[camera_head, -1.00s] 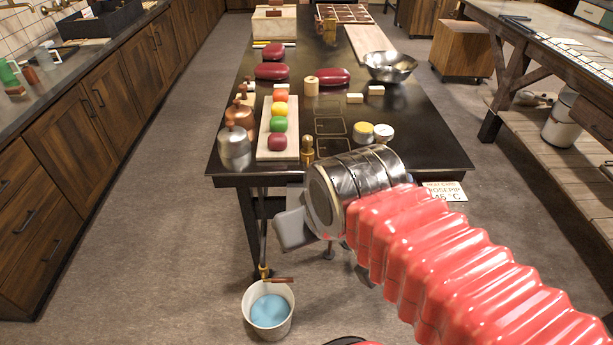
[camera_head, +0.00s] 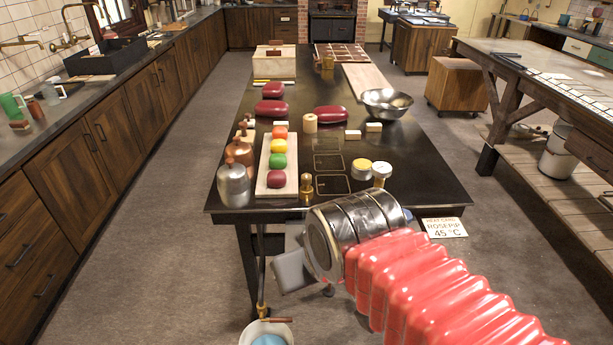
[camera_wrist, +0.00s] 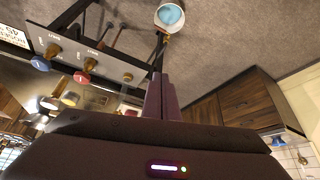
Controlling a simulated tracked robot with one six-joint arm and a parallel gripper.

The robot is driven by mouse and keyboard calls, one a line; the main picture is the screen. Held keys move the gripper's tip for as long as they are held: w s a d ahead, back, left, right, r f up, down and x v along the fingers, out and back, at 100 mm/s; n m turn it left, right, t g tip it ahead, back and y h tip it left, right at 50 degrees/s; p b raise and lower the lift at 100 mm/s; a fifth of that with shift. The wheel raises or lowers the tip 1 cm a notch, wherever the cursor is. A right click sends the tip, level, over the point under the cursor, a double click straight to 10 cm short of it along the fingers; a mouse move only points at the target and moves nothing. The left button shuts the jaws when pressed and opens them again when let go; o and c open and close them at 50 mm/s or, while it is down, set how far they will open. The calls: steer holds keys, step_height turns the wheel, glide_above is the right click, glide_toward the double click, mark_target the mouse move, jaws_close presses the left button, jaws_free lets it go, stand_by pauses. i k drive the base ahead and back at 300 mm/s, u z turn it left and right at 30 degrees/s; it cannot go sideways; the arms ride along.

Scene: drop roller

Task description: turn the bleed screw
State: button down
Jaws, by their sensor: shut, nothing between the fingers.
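My gripper's dark fingers (camera_wrist: 160,97) are together and empty in the wrist view. In the head view my gripper's grey end (camera_head: 291,272) hangs in front of the table's near edge. The wrist view, tilted over, shows a grey panel under the table with a blue knob (camera_wrist: 41,62), a red knob (camera_wrist: 82,76) and a small brass fitting (camera_wrist: 127,77). I cannot tell which part is the bleed screw. The fittings are left of my fingers in that view and apart from them.
A bucket of blue liquid (camera_head: 286,326) stands on the floor below a thin pipe with a brass tap (camera_head: 262,310). It also shows in the wrist view (camera_wrist: 168,28). The dark table (camera_head: 420,180) holds pots, coloured balls and a bowl. A card (camera_head: 445,228) reads 45 °C.

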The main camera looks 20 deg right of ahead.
mark_target(305, 178)
steer(key=u, duration=1.2)
steer(key=k, duration=1.45)
steer(key=z, duration=0.25)
steer(key=i, duration=0.95)
steer(key=z, duration=0.05)
